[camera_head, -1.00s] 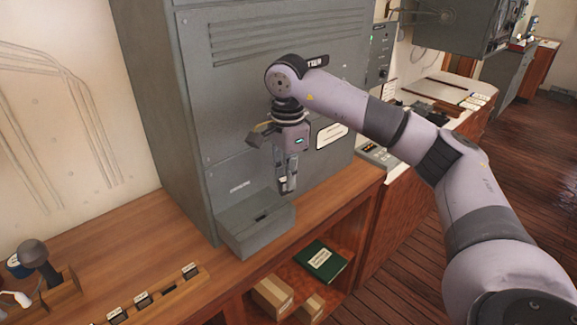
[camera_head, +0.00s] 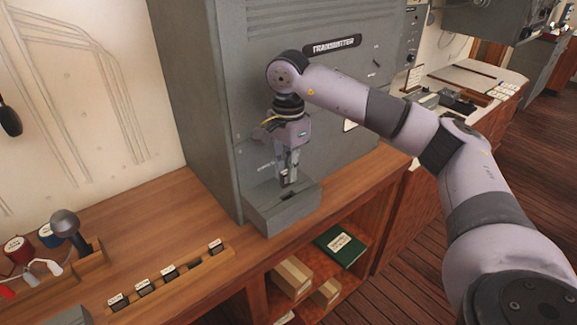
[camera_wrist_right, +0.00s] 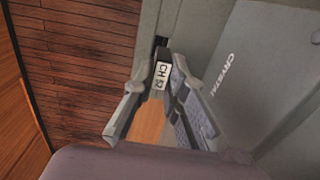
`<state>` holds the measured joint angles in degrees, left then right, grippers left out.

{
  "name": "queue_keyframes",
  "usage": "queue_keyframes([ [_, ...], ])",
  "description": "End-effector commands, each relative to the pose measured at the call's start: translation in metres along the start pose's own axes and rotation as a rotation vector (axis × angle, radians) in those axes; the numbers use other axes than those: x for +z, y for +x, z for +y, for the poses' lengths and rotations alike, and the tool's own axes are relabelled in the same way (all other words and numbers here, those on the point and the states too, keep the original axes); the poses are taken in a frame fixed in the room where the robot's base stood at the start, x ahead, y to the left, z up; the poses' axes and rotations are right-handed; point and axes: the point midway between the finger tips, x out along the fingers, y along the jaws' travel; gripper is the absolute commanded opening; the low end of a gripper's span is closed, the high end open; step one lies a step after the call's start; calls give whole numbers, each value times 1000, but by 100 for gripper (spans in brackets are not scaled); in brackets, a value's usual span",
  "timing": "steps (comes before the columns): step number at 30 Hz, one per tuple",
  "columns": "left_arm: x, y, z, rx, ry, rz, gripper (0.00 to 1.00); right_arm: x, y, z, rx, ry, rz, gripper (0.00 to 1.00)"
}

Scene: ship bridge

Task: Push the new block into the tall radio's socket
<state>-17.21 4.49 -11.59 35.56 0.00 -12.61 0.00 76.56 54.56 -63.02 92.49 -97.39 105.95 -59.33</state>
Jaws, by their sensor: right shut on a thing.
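The tall radio is a grey cabinet (camera_head: 215,120) with a "TRANSMITTER" plate. A grey box (camera_head: 270,218) sticks out at its foot, with a dark socket slot (camera_head: 289,195) in its top. My right gripper (camera_head: 288,182) points down just above the slot, shut on the new block (camera_head: 286,176), a small dark block with a white label. In the right wrist view the block (camera_wrist_right: 162,75) sits between the fingertips, its label reading "CH" and an unclear number. The dark slot (camera_wrist_right: 160,42) shows just beyond it; I cannot tell whether they touch. My left gripper is out of view.
A wooden rack (camera_head: 190,278) on the counter holds several labelled blocks, with a gap among them. Spools and a knobbed tool (camera_head: 66,225) stand at the left. The shelf below holds a green book (camera_head: 340,244) and cartons (camera_head: 292,277). The counter between rack and cabinet is clear.

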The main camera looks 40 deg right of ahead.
Motion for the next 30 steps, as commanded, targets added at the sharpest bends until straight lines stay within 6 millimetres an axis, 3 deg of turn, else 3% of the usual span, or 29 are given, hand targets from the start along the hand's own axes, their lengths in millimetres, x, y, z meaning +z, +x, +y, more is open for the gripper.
queue_keyframes([
  [6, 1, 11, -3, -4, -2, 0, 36, 0, 16, 0, 1, 1, 1, 0],
  [30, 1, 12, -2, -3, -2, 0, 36, 0, 17, 0, 1, 0, 0, 0],
])
